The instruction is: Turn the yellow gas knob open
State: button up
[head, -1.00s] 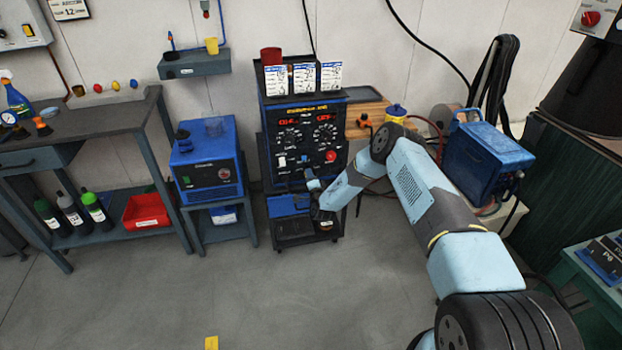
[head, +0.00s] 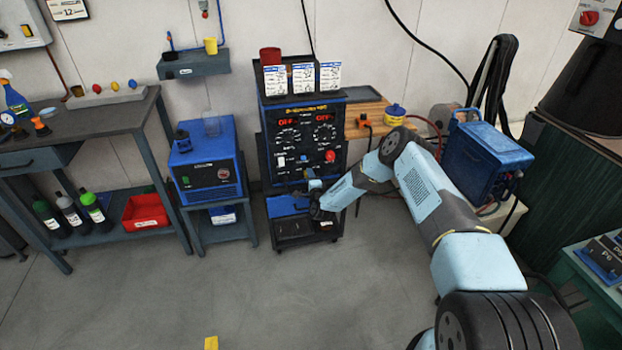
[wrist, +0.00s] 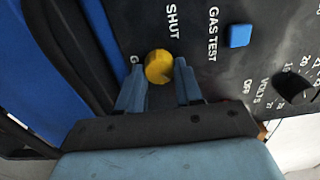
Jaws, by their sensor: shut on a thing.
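The yellow gas knob (wrist: 159,67) sits on the black front panel of the welder (head: 304,140). In the wrist view my gripper (wrist: 158,88) has one light blue finger on each side of the knob and is shut on it. The word SHUT is printed above the knob, and a label beginning with G is partly hidden by the left finger. I cannot tell which way the knob points. In the head view my gripper (head: 312,190) is at the lower part of the panel and hides the knob.
A blue button (wrist: 239,36) marked GAS TEST and a black volts dial (wrist: 293,88) lie right of the knob. A red knob (head: 330,156) is higher on the panel. A blue machine (head: 205,165) stands left of the welder.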

jog(key=o, duration=0.8)
jog(key=shift+f, duration=0.25)
jog(key=shift+o, duration=1)
jog(key=shift+r, duration=0.1)
jog(key=shift+s, duration=0.15)
jog(key=v, duration=1.3)
jog(key=shift+s, duration=0.25)
